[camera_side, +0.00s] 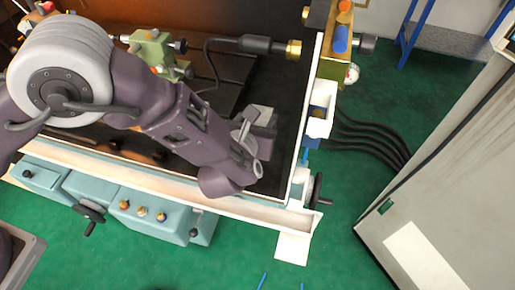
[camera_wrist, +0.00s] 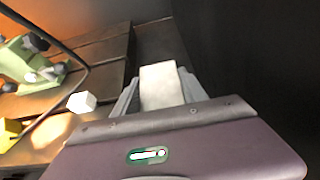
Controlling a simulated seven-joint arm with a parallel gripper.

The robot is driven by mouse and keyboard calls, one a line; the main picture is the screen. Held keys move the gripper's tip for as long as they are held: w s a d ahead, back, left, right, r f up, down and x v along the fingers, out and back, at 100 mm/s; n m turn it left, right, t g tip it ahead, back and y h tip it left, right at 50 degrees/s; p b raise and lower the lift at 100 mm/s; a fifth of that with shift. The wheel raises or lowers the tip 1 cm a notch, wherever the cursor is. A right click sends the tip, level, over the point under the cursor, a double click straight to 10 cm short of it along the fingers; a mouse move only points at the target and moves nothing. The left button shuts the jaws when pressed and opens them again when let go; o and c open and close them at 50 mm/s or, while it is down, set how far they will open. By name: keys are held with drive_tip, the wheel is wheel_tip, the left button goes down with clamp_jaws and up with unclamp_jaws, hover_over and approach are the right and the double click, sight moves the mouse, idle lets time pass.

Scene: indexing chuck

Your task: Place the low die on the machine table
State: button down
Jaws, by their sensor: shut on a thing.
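My gripper (camera_wrist: 162,90) is shut on a pale grey rectangular block, which I take for the low die (camera_wrist: 160,84). In the wrist view the block sits between the two grey fingers, its light face showing. In the side view my gripper (camera_side: 253,135) hangs over the right part of the machine, and the grey die (camera_side: 260,113) shows just past the fingers. The machine table (camera_wrist: 108,72) is a dark brown slotted surface to the left of the fingers in the wrist view. Whether the die touches anything below cannot be told.
A pale rim (camera_side: 312,95) edges the machine on the right. A black cylinder with a brass end (camera_side: 265,45) lies behind.

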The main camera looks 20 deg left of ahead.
wheel_tip(320, 180, down, 9)
drive_tip(key=shift+f, duration=0.15)
drive_tip(key=shift+f, duration=0.15)
drive_tip(key=c, duration=0.6)
unclamp_jaws()
drive_tip(key=shift+f, duration=0.1)
drive_tip(key=v, duration=0.6)
drive_tip(key=shift+o, duration=0.9)
drive_tip(key=shift+s+r, duration=0.25)
drive_tip(key=shift+s, duration=0.05)
drive_tip(key=o, duration=0.4)
drive_tip(key=shift+s+r, duration=0.1)
drive_tip(key=shift+s, duration=0.05)
